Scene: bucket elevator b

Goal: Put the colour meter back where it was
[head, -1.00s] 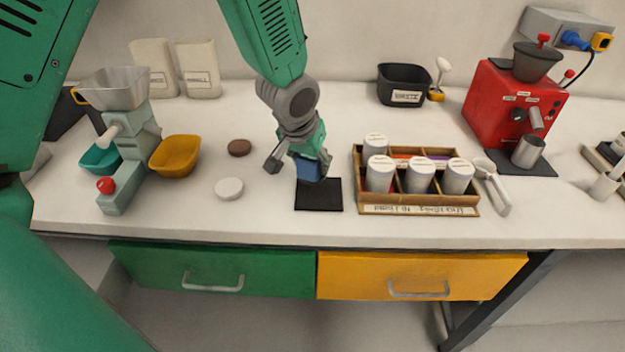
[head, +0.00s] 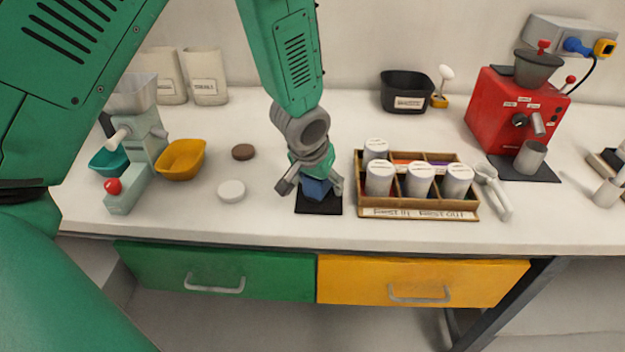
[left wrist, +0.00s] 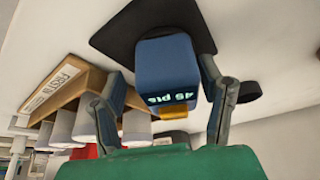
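The colour meter is a blue block (head: 316,188) with a lit display, low over the black square mat (head: 306,207). In the left wrist view the meter (left wrist: 166,70) appears to stand on the mat (left wrist: 118,36), with its display facing the camera. My left gripper (head: 312,189) reaches down from above with its fingers spread on either side of the meter. In the left wrist view a gap shows beside the left finger; the right fingertip is close to the meter, and contact there is unclear. My right gripper is out of view.
A wooden rack (head: 418,212) with several white-lidded jars stands just right of the mat. A white disc (head: 231,191) and a brown disc (head: 243,152) lie to the left. A yellow bowl (head: 181,160) and a grinder (head: 138,150) are further left.

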